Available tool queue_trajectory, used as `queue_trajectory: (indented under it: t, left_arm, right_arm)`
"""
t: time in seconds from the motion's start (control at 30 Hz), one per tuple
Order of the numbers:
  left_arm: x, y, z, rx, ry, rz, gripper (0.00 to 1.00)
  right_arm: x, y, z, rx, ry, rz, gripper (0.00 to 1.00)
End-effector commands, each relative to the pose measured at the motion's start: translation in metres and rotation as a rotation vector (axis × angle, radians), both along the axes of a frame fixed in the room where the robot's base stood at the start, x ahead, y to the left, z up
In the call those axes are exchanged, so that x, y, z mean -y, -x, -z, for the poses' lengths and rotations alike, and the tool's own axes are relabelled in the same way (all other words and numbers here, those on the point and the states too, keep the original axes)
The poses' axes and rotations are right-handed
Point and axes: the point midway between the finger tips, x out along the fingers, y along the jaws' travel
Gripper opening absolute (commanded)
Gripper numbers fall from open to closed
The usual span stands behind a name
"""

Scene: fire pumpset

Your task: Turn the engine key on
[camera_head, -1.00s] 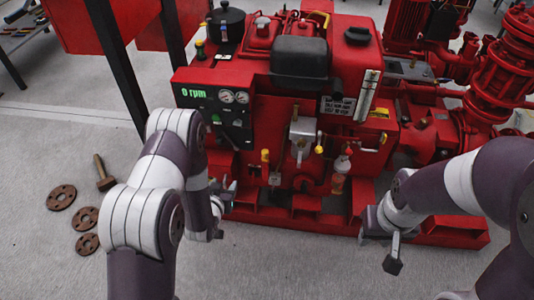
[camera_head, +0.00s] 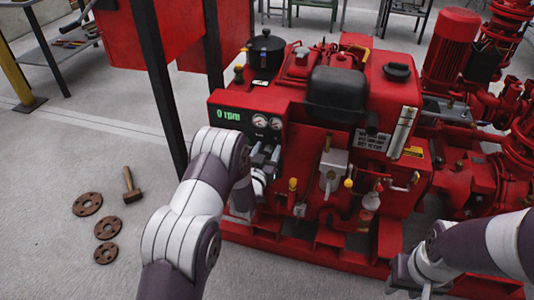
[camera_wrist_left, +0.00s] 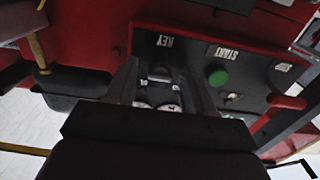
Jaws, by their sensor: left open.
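The red engine (camera_head: 310,130) carries a dark control panel (camera_head: 232,118) reading 0 rpm, with two gauges. The panel also shows in the left wrist view (camera_wrist_left: 250,75), upside down, with a KEY label (camera_wrist_left: 166,42), a START label (camera_wrist_left: 229,54) and a green button (camera_wrist_left: 218,77). A small key switch (camera_wrist_left: 160,74) lies below the KEY label in that picture, between my open fingers, with no clear contact. My left gripper (camera_head: 263,158) is at the panel's lower part, hiding some of it. My right gripper (camera_head: 408,277) is low at the right, away from the panel; its jaws are unclear.
A dark post (camera_head: 163,95) stands just left of the engine. Several round flanges (camera_head: 88,204) and a hammer-like tool (camera_head: 131,186) lie on the floor at left. Yellow-topped valves (camera_head: 292,186) and pipes project from the engine's front.

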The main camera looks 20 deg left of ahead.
Motion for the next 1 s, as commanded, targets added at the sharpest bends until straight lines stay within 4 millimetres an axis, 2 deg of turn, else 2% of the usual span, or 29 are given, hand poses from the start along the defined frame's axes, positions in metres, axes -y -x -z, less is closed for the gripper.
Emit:
queue_trajectory:
  t: [0.17,0.33,0.67,1.0]
  left_arm:
    - [0.0001,-0.0002,-0.0003,0.0,0.0,0.0,0.53]
    - [0.0001,0.0,-0.0003,0.0,0.0,0.0,0.01]
    - [0.0002,0.0,-0.0002,0.002,-0.031,0.0,0.0]
    - [0.0008,0.0001,0.0006,0.008,-0.249,0.0,0.0]
  right_arm:
    - [0.0,-0.0001,-0.0003,0.0,0.0,0.0,0.4]
    - [0.0,0.0,-0.0003,0.0,0.0,0.0,0.4]
    - [0.0,0.0,0.0004,0.0,0.0,0.0,0.4]
    - [0.0,0.0,0.0036,0.0,0.0,0.0,0.4]
